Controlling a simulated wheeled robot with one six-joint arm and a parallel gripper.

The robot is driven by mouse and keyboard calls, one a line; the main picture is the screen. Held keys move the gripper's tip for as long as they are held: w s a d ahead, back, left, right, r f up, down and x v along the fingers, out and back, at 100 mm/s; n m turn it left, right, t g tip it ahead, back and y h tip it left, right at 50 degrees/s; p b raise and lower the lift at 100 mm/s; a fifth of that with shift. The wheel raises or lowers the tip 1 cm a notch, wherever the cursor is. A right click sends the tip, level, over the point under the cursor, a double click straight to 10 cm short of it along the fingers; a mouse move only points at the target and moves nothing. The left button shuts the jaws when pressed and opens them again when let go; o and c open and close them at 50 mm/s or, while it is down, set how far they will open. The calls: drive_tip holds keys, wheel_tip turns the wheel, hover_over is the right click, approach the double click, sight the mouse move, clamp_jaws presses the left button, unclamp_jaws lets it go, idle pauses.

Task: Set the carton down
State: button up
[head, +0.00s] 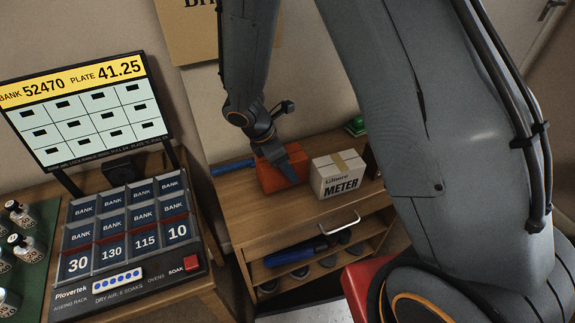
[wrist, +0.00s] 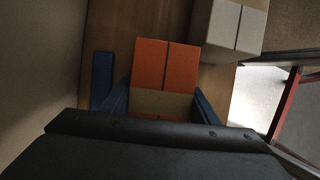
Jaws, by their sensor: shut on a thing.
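An orange carton (head: 270,178) is at the left part of the top of a wooden cabinet (head: 233,205). My gripper (head: 296,158) comes down on it from above, with its blue fingers on either side. In the wrist view the carton (wrist: 165,66) shows between the two fingers of my gripper (wrist: 158,104), with a tan band across its near part. The gripper is shut on it. The carton's underside is hidden, so I cannot tell whether it touches the cabinet top.
A white box marked METER (head: 338,178) stands right of the carton; it also shows in the wrist view (wrist: 228,25). A blue object (head: 232,167) lies to the left. A green item (head: 356,126) is at the back. A rack (head: 125,225) stands left of the cabinet.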

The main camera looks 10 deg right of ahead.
drive_tip(key=shift+f, duration=0.2)
drive_tip(key=o, duration=1.1)
drive_tip(key=shift+c, duration=0.2)
